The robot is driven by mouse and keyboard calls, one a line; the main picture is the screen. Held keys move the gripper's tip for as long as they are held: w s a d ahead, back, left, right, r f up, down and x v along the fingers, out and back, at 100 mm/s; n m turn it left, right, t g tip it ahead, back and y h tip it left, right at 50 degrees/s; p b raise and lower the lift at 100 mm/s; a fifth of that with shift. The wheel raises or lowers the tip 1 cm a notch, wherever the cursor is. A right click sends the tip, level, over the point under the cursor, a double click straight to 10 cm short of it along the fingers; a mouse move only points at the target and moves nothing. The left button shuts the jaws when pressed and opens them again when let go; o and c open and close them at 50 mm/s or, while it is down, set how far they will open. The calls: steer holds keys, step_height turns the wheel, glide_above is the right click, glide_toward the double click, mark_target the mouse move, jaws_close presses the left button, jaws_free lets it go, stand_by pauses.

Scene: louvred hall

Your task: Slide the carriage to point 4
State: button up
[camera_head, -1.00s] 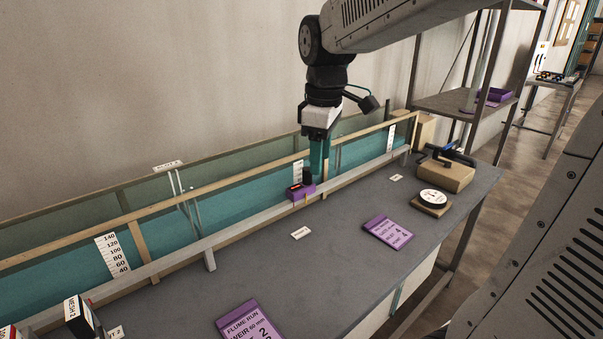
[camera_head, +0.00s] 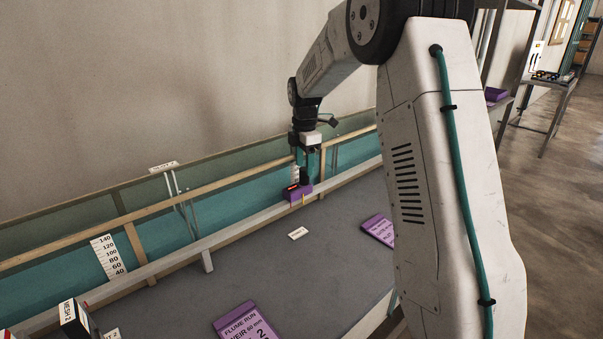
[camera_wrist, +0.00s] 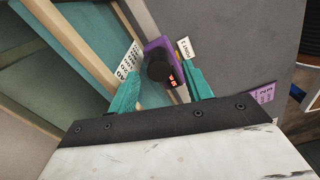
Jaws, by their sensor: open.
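The purple carriage (camera_head: 298,193) sits on the pale rail along the flume's front edge, with a dark upright knob and a small red display. It also shows in the wrist view (camera_wrist: 155,46), where its round black knob (camera_wrist: 159,68) appears between my teal fingers. My gripper (camera_head: 309,164) is open, with its fingers at or just above the knob; I cannot tell whether they touch it. The fingers also show in the wrist view (camera_wrist: 161,82). My arm hides the bench's right end.
The flume (camera_head: 160,225) has teal water behind the rail, with a white scale (camera_head: 108,255) at left. Purple cards lie on the grey bench, one at the front (camera_head: 245,322) and one partly hidden (camera_head: 378,229). A box (camera_head: 75,318) stands front left.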

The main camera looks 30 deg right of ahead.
mark_target(304, 169)
steer(key=shift+f, duration=1.65)
